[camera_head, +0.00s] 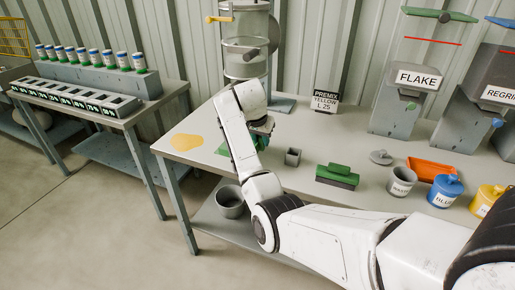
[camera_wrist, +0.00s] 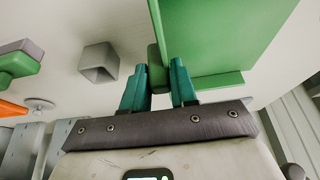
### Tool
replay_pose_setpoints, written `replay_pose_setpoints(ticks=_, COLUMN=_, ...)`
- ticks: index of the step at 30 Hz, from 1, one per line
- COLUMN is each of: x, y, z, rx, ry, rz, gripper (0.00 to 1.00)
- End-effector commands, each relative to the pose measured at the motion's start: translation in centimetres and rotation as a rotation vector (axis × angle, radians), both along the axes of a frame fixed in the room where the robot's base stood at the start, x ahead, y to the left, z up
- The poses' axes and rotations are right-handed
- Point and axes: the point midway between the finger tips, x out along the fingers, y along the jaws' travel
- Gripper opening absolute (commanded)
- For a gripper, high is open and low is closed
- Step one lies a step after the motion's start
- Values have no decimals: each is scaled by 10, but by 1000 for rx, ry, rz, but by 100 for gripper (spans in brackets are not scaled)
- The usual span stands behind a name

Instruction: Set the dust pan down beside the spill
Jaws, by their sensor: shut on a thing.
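The green dust pan (camera_wrist: 215,35) has its handle between the teal fingers of my gripper (camera_wrist: 163,72) in the wrist view, and the gripper is shut on it. In the head view my arm hides most of the dust pan (camera_head: 224,149); a green part shows low over the table, right of the spill. I cannot tell whether it touches the table. The spill (camera_head: 187,142) is a flat yellow patch near the left end of the table. My gripper (camera_head: 262,127) is mostly hidden behind my arm in the head view.
On the table (camera_head: 260,185) stand a small grey square cup (camera_head: 293,157), a green brush (camera_head: 338,175), an orange scoop (camera_head: 431,168) and lidded pots at the right. A machine (camera_head: 246,45) and a premix sign (camera_head: 325,102) stand behind. Bare tabletop lies around the spill.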

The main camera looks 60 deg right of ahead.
Motion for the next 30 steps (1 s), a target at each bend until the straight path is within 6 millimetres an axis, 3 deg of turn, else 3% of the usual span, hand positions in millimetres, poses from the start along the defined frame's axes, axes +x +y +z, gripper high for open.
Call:
replay_pose_setpoints(ticks=10, x=18, y=-10, z=-25, rx=1, ry=0, rz=0, gripper=0)
replay_pose_setpoints(ticks=16, x=18, y=-9, z=-49, rx=1, ry=1, rz=1, gripper=0)
replay_pose_setpoints(ticks=28, x=18, y=-9, z=-57, rx=-1, ry=-1, rz=0, gripper=0)
replay_pose_setpoints(ticks=29, x=18, y=-9, z=-58, rx=0, ry=-1, rz=0, gripper=28)
replay_pose_setpoints(ticks=30, x=18, y=-9, z=-57, rx=0, ry=-1, rz=0, gripper=32)
